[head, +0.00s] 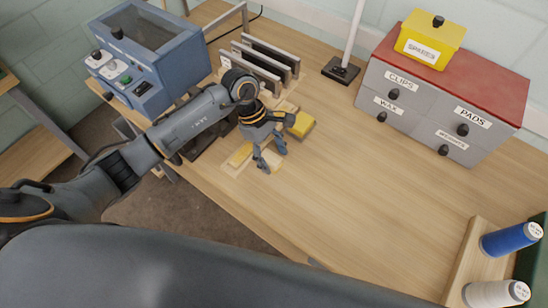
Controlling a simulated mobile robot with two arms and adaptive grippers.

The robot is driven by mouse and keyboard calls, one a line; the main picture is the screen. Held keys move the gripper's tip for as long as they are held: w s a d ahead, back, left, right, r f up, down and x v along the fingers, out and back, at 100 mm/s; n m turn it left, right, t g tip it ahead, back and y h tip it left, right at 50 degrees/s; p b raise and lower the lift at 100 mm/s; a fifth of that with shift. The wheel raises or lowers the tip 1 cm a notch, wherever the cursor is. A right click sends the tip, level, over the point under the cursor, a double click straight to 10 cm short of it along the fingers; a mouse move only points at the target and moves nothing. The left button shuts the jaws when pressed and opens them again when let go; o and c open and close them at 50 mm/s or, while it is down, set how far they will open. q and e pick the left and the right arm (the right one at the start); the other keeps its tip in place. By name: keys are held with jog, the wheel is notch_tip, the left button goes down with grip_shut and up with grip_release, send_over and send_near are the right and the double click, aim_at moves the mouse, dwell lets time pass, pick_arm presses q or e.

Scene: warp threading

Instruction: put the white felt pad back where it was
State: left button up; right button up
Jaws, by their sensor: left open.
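My left gripper (272,157) is open and points down over the left part of the workbench. A pale cream patch (275,167) shows under and beside its fingertips. I cannot tell whether this patch is the white felt pad or part of a light mat, or whether the fingers touch it. A yellow block (301,124) lies just right of the gripper, and a flat yellow piece (241,154) lies to its left. A grey cabinet (425,113) with a red top has a drawer labelled PADS (472,117), which looks closed. My right gripper is not in view.
A blue machine (150,55) stands at the left back, beside a rack of upright plates (265,62). A post on a black base (341,70) stands behind. A yellow SPARES box (430,40) sits on the cabinet. Thread spools (510,239) are at lower right. The bench middle is clear.

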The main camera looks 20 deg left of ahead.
pick_arm(q)
jog(key=b+v, duration=0.3)
jog(key=v, duration=0.7)
jog(key=shift+r, duration=0.35)
jog(key=shift+a, duration=0.15)
